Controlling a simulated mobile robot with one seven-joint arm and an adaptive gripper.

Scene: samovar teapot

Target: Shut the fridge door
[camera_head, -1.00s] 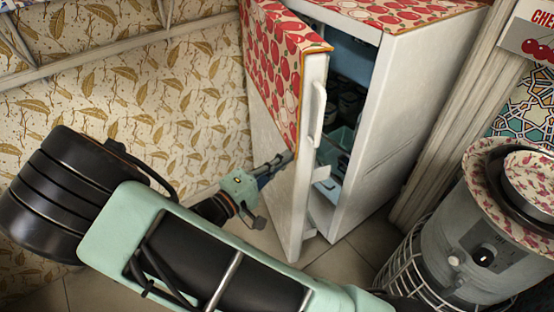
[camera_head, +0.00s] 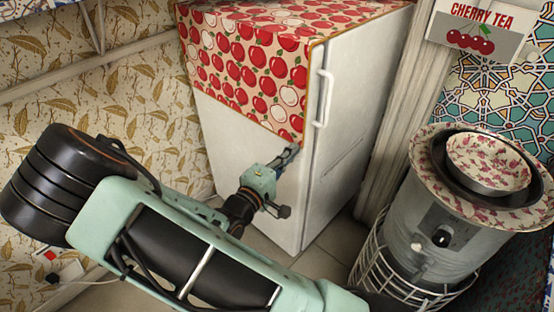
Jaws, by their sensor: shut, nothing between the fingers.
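My gripper (camera_head: 291,155) is shut and empty.
A grey samovar (camera_head: 440,215) with a patterned bowl (camera_head: 488,162) on top stands at the right, on a white wire stand (camera_head: 385,275). A cherry tea sign (camera_head: 485,32) hangs above it. Leaf-patterned wall (camera_head: 150,130) is at the left. Some tiled floor shows before the fridge.

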